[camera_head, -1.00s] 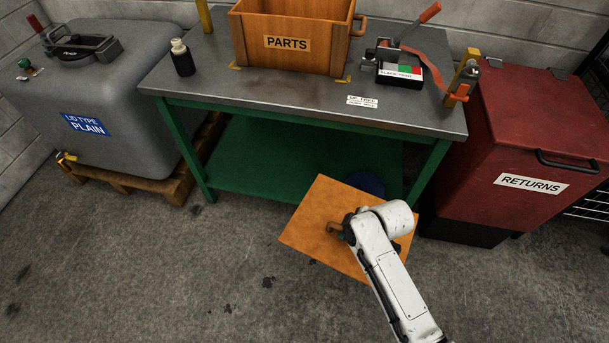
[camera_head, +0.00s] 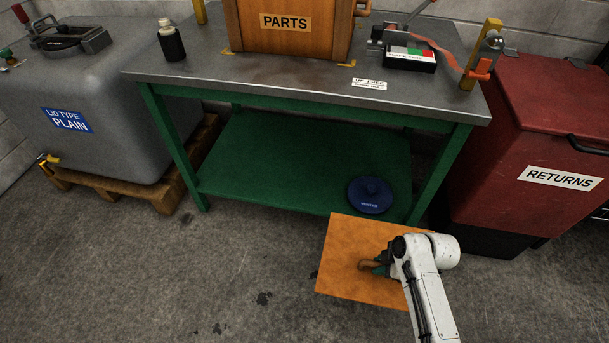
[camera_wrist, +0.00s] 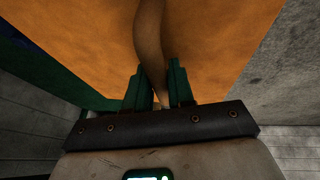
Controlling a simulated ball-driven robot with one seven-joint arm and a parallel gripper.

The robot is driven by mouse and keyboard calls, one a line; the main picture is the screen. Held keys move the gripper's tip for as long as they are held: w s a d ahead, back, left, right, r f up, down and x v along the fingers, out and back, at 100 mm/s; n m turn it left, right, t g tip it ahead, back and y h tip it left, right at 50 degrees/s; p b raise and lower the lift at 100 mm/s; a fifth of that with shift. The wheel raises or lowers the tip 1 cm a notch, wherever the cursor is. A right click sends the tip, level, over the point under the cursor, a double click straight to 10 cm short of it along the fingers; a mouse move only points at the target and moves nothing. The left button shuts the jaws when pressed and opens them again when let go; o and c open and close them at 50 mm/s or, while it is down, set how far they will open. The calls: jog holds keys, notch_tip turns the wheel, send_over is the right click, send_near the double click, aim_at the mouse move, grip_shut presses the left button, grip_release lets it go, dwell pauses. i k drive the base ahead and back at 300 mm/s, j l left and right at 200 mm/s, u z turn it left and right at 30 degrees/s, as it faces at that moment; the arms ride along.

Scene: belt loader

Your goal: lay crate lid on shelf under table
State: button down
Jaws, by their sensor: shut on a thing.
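The crate lid (camera_head: 350,255) is a flat orange-brown panel with a curved handle in its middle. My gripper (camera_head: 377,266) is shut on the lid's handle; in the wrist view the handle (camera_wrist: 151,45) runs down between my green fingers (camera_wrist: 156,85). The lid is in front of the table's right front leg, with its far edge close to the shelf's front edge. The green shelf (camera_head: 270,155) lies under the metal-topped table (camera_head: 300,85).
The shelf's left and middle are bare. Green table legs (camera_head: 170,145) stand at the corners. A red RETURNS bin (camera_head: 540,140) is close on the right, and a grey tank (camera_head: 100,110) on a wooden pallet is at left. The PARTS crate (camera_head: 285,45) stands on the table.

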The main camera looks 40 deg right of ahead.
aim_at(272, 174)
jog(key=i+l+u, duration=0.1)
jog(key=i, duration=0.7)
jog(key=i+l, duration=0.15)
jog(key=i, duration=0.7)
jog(key=i+l+u, duration=0.1)
jog(key=i+u, duration=0.15)
jog(key=u, duration=0.15)
